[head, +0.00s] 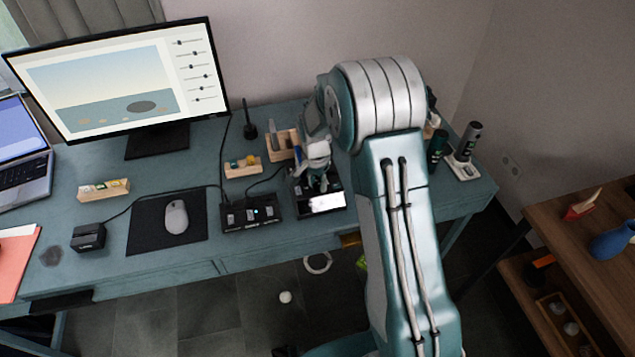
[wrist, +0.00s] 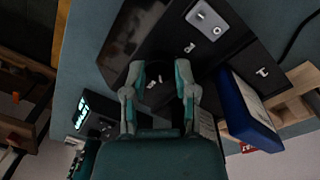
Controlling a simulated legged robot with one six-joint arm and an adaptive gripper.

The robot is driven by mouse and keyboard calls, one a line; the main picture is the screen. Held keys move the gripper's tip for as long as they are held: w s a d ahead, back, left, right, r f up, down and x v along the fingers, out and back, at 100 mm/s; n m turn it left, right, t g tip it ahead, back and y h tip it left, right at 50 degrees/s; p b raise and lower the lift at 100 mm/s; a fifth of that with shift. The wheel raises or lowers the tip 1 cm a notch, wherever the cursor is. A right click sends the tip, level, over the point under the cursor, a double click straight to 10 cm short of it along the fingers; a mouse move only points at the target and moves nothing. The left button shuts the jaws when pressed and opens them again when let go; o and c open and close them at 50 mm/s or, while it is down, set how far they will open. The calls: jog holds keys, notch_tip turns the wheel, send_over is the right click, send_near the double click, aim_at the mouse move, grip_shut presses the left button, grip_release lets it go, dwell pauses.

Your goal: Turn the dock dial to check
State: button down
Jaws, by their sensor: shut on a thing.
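The dock (head: 303,211) is a black unit with a bright screen (head: 326,203), near the front edge of the teal desk. My gripper (head: 318,183) reaches down onto the dock's back part in the head view. In the wrist view, the fingers of my gripper (wrist: 157,76) are shut around the dark dial (wrist: 157,88), one on each side. The dial's outline is dim against the black panel, and its pointer cannot be made out. My arm hides part of the dock in the head view.
A black box with buttons and a blue light (head: 250,213) stands just left of the dock. A mouse (head: 176,217) on a dark mat, a monitor (head: 125,80) and wooden holders (head: 243,167) are further left and behind. A blue box (wrist: 248,108) lies close to my gripper.

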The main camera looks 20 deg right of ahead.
aim_at(315, 184)
jog(key=shift+s+f+m, duration=0.1)
jog(key=shift+m, duration=1)
jog(key=shift+a, duration=0.1)
jog(key=shift+c, duration=2)
grip_release()
notch_tip(315, 184, up, 12)
jog(key=shift+w+a, duration=0.25)
jog(key=shift+w, duration=0.15)
